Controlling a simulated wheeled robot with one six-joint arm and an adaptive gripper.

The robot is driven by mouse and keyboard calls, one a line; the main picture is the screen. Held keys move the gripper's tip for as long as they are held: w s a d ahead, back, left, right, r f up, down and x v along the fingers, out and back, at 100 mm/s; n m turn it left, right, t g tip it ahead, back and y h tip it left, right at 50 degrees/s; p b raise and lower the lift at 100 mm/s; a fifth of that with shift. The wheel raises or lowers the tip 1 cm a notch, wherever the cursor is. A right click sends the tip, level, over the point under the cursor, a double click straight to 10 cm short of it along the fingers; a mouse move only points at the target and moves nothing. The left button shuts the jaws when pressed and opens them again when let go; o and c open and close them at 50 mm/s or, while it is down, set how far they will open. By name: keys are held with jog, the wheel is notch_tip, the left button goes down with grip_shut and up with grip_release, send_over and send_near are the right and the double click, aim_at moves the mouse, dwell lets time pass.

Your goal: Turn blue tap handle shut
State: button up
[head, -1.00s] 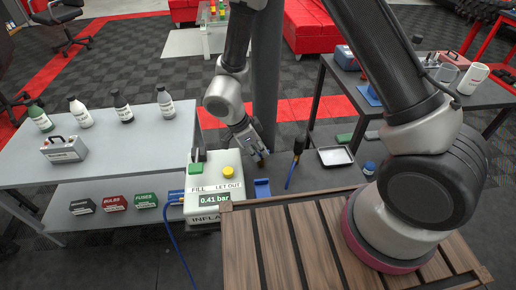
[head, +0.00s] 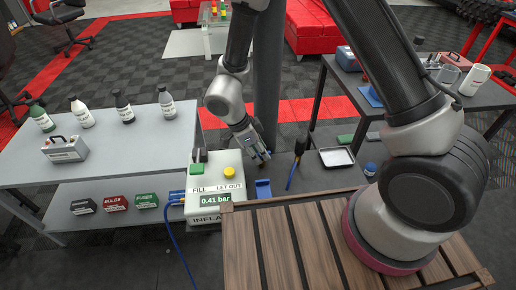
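My gripper (head: 262,158) hangs pointing down behind the inflator box, above the lower surface, in the middle of the head view. It is small here, and I cannot tell whether its fingers are apart or shut. A blue bracket-like part (head: 263,189) stands just below it in the picture, right of the inflator; the two look apart. Another blue part (head: 176,197) is at the inflator's left side, by the blue hose. I cannot make out for certain which blue part is the tap handle.
The pale inflator box (head: 203,178) has a green button, a yellow button and a display reading 0.41 bar. A grey bench (head: 100,160) with bottles stands left. A dark table (head: 400,105) stands right. A white tray (head: 336,157) and a black-and-blue tool (head: 296,165) are right of my gripper.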

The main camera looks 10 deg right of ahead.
jog(key=v, duration=1.2)
jog(key=shift+w, duration=0.1)
